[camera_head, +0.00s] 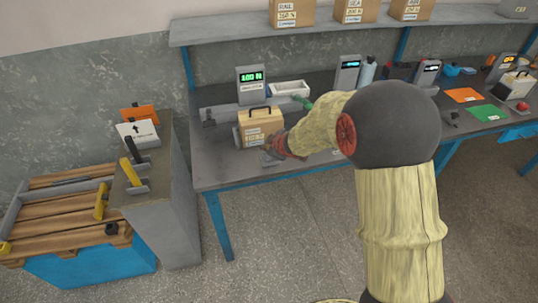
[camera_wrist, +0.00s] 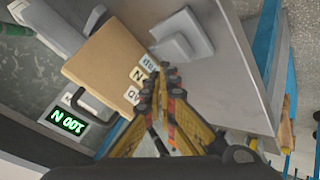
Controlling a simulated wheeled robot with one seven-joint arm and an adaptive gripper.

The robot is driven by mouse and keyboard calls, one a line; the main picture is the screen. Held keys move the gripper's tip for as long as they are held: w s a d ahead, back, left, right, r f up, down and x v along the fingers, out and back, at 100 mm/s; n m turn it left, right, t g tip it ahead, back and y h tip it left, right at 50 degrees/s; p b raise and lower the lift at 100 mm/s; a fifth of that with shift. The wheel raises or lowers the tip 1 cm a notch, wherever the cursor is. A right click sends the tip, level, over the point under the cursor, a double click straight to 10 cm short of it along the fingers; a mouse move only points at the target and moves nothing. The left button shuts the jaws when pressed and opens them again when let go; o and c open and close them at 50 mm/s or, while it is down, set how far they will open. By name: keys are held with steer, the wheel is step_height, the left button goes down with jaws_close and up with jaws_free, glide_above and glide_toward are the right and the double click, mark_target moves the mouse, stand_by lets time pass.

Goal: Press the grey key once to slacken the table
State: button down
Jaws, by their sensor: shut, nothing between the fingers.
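A grey two-part block, which looks like the grey key (camera_wrist: 182,34), sits on the bench top just beyond my fingertips in the wrist view. My gripper (camera_wrist: 171,76) is shut and empty, pointing at the gap between the block and a tan box (camera_wrist: 112,58). I cannot tell whether it touches either. The box (camera_head: 258,126) has a dark handle and white labels. It stands against a grey bar (camera_head: 223,113). A green-lit display (camera_wrist: 68,121) seems to read 100 N.
A shelf with cartons (camera_head: 291,14) runs above. A side cabinet (camera_head: 180,215) stands at left. The bench's front left is clear.

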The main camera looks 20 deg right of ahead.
steer(key=shift+f, duration=0.15)
steer(key=shift+f, duration=0.3)
steer(key=shift+f+b, duration=0.95)
stand_by(0.9)
steer(key=shift+r, duration=0.1)
steer(key=shift+r+p, duration=1.3)
steer(key=shift+p, duration=0.15)
step_height(320, 180, up, 5)
steer(key=p, duration=0.5)
steer(key=shift+r, duration=0.1)
stand_by(0.4)
